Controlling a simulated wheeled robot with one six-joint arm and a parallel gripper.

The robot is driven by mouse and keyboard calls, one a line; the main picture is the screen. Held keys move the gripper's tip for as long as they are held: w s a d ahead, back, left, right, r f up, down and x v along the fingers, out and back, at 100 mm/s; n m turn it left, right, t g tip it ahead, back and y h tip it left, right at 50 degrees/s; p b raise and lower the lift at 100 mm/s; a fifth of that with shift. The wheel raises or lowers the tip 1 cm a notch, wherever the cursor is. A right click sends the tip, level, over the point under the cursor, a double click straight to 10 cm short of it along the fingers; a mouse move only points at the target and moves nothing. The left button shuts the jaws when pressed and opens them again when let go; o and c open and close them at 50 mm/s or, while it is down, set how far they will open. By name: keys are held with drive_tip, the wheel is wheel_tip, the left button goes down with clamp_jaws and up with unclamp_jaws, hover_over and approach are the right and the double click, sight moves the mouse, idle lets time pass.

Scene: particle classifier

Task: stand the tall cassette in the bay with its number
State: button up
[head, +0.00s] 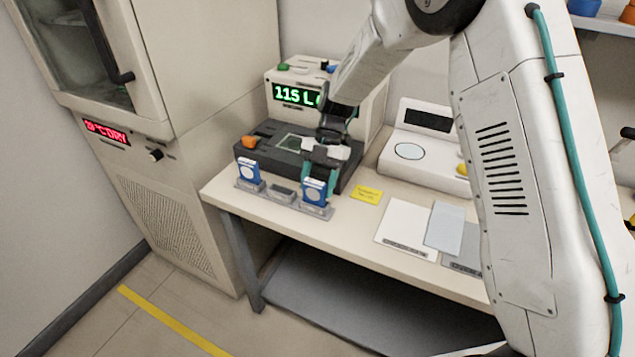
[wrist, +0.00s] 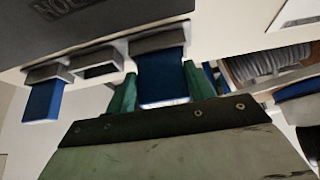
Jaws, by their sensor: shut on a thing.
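A second blue cassette (head: 248,171) stands in the left bay, apart from my gripper. The middle bay (head: 283,192) looks empty. No bay numbers are readable.
A dark device (head: 262,156) with an orange knob is just behind the bays, below a green display (head: 297,95). A white scale-like device (head: 415,151) stands to the right. A yellow note (head: 366,194) and flat sheets (head: 404,222) lie on the bench's right.

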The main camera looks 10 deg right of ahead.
drive_tip(key=o, duration=1.2)
drive_tip(key=shift+f, duration=0.1)
